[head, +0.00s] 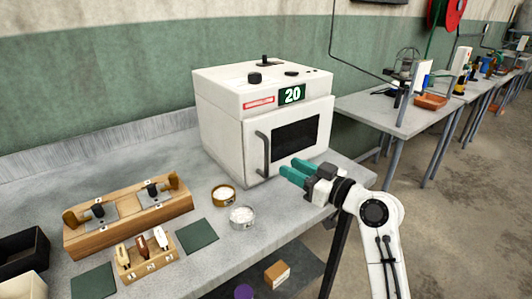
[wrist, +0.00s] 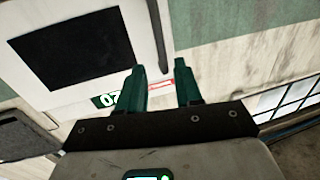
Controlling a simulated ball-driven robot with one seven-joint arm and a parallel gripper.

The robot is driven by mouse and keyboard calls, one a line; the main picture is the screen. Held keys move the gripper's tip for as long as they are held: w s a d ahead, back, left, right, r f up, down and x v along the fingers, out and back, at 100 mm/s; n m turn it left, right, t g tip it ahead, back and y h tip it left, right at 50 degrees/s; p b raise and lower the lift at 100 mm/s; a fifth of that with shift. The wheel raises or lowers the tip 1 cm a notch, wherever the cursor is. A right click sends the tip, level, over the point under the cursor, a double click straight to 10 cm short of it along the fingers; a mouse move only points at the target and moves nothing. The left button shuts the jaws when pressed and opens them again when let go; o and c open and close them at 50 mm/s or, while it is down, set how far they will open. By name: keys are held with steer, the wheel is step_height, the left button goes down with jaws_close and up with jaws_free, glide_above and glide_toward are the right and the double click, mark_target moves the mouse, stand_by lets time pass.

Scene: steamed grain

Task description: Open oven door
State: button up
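The white oven (head: 225,120) stands on the grey bench with its door (head: 318,108) shut. A dark vertical handle (head: 263,154) is on the left side of the door, and a dark window (head: 295,141) is to its right. My gripper (head: 287,170) is in front of the lower door, to the right of the handle and apart from it. Its two green fingers are spread with nothing between them. The wrist view shows the fingers (wrist: 163,88) open, with the oven window (wrist: 72,48) and display (wrist: 105,100) beyond them.
Two small round dishes, one brown (head: 223,195) and one metal (head: 242,217), hold white grain in front of the oven. A wooden rack (head: 128,222), a small tool block (head: 146,262) and dark green mats (head: 197,236) lie to the left. Another table (head: 400,115) stands at the right.

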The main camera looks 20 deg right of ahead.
mark_target(267, 173)
steer(key=p+x, duration=0.1)
steer(key=x, duration=0.8)
steer(key=shift+a, duration=0.1)
jaws_close()
steer(key=shift+f, duration=0.1)
